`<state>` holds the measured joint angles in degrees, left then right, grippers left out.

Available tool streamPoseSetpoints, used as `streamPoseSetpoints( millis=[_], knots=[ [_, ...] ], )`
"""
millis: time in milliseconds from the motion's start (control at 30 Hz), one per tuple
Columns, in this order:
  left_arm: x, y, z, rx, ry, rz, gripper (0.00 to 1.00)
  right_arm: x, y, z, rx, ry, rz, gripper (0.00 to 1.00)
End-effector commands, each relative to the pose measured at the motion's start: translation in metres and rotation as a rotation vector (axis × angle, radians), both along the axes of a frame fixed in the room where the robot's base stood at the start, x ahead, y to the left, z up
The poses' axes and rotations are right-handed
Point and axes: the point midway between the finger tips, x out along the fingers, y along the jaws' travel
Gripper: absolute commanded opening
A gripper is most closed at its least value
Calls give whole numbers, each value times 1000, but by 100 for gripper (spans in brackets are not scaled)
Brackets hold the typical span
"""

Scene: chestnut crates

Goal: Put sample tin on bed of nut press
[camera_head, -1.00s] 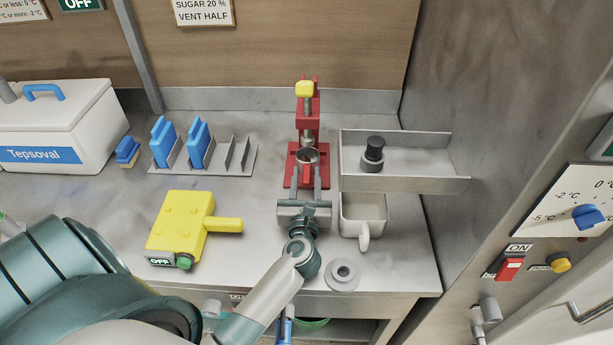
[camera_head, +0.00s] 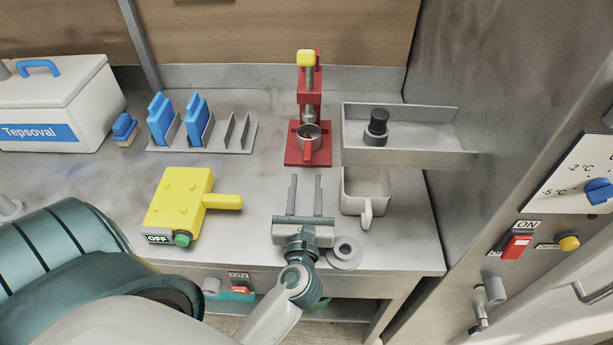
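The red nut press (camera_head: 309,92) stands at the back of the counter, with a yellow knob on top. My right gripper is out of view.
A metal tray (camera_head: 405,157) with a black-topped item (camera_head: 376,127) is right of the press. A white mug (camera_head: 365,190) and a grey ring (camera_head: 345,252) are near my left gripper. A yellow box (camera_head: 179,203) and a blue-slab rack (camera_head: 228,150) are left.

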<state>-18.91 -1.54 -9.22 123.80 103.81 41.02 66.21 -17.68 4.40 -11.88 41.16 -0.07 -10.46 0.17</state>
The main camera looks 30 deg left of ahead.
Motion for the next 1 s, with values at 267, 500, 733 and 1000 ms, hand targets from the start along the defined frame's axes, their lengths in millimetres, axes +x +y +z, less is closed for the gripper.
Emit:
streamPoseSetpoints(
  millis=[267,500,733,1000],
  knots=[
    [-8,-5,1,0,0,0,34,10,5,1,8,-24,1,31],
    [-7,-5,1,0,0,1,34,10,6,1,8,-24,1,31],
    [-7,-4,1,0,0,1,34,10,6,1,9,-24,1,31],
    [-7,-6,4,24,-4,-11,34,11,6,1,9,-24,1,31]
  ],
)
